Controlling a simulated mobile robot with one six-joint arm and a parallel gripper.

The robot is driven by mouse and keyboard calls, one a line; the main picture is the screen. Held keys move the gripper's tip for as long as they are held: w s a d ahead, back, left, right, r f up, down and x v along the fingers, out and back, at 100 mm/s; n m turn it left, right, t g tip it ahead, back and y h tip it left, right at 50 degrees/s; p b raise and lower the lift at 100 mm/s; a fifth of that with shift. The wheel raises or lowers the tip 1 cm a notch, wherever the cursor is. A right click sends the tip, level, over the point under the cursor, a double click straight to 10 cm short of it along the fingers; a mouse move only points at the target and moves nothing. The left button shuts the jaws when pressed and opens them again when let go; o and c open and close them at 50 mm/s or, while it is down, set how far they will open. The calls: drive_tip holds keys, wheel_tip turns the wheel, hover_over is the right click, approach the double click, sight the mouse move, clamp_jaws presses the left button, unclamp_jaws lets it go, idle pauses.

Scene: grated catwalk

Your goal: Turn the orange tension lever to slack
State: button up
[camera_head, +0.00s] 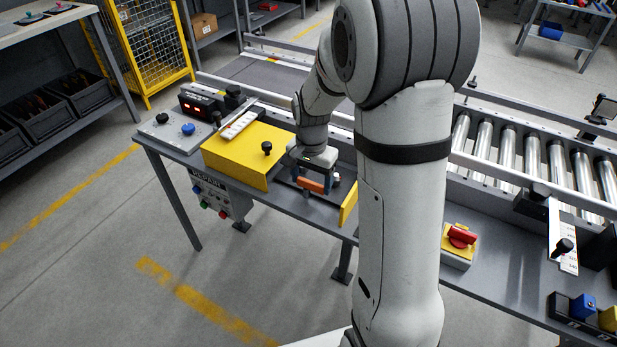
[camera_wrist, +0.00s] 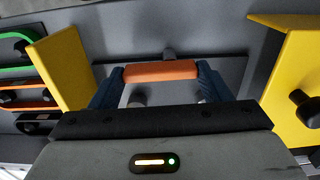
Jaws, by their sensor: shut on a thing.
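The orange tension lever (camera_head: 312,185) is a short orange bar on the grey bench, between a large yellow cover and a small upright yellow plate. In the wrist view the orange bar (camera_wrist: 161,71) lies crosswise between my two blue fingers. My gripper (camera_head: 313,180) points down from above and is shut on the bar, one finger at each end. In the wrist view my gripper (camera_wrist: 158,76) hides part of the grey plate beneath the bar. Any slack marking cannot be made out.
The yellow cover (camera_head: 243,154) with a black knob stands close to the left of my gripper. The yellow plate (camera_head: 348,204) stands close on its right. A red switch (camera_head: 461,236) sits on a yellow box further right. A roller conveyor (camera_head: 530,160) runs behind.

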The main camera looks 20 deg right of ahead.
sight(311, 182)
drive_tip(key=shift+s+a+f, duration=0.1)
drive_tip(key=shift+s+f, duration=0.05)
drive_tip(key=shift+s, duration=0.05)
idle(0.4)
drive_tip(key=o, duration=1)
drive_tip(key=shift+w, duration=0.1)
drive_tip(key=shift+r, duration=0.3)
wheel_tip(311, 182, up, 8)
drive_tip(key=shift+f+p, duration=0.25)
drive_tip(key=shift+p, duration=0.4)
